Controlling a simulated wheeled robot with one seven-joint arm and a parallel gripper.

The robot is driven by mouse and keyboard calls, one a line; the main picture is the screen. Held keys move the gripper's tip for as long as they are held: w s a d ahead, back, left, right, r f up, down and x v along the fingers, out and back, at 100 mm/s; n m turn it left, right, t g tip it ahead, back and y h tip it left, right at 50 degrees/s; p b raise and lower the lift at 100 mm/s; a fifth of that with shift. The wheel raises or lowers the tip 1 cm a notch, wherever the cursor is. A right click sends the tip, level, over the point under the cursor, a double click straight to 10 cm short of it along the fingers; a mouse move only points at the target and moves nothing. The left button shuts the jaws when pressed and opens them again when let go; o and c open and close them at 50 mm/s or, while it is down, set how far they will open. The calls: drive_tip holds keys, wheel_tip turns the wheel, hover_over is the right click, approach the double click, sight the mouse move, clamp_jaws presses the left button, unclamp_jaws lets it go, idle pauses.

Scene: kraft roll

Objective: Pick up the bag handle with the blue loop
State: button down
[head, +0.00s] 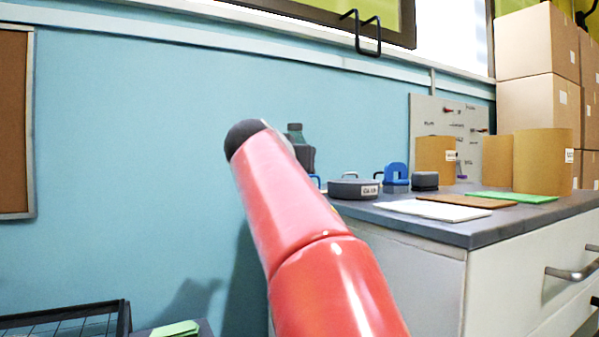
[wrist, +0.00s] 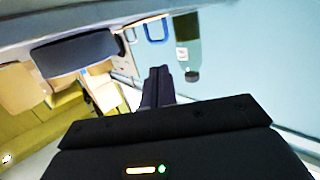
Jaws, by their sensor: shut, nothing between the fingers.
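In the wrist view a blue loop (wrist: 155,30) shows near the top, just beyond my fingertips and a little to their left. Its lower part and whatever it is attached to are not clear. My gripper (wrist: 158,72) is shut and empty, its dark fingers pointing toward the loop and apart from it in the picture. In the head view a small blue piece (head: 315,180) peeks out beside my red arm and may be the same loop. My gripper is hidden behind my arm there.
A dark green bottle (head: 298,134) stands near the blue piece; it also shows in the wrist view (wrist: 187,42). A grey labelled round pan (head: 352,189), a blue arched object (head: 397,172) and flat sheets (head: 430,211) lie on the grey counter (head: 480,229). Kraft rolls (head: 543,160) stand behind.

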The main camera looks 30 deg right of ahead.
drive_tip(key=f+b+v, duration=0.1)
drive_tip(key=v, duration=0.6)
drive_tip(key=shift+g+y, duration=0.7)
drive_tip(key=shift+y, duration=0.1)
drive_tip(key=w+d+p, duration=0.3)
drive_tip(key=d, duration=0.1)
drive_tip(key=w+d+p, duration=0.3)
drive_tip(key=d, duration=0.2)
drive_tip(key=w+d+p, duration=0.4)
drive_tip(key=shift+d+r, duration=0.25)
drive_tip(key=shift+r, duration=0.05)
drive_tip(key=shift+w+d+f+b, duration=0.1)
drive_tip(key=shift+f+b, duration=0.1)
drive_tip(key=shift+f, duration=0.2)
drive_tip(key=shift+d+f+b, duration=0.1)
drive_tip(key=shift+f+b, duration=0.05)
drive_tip(key=shift+f, duration=0.45)
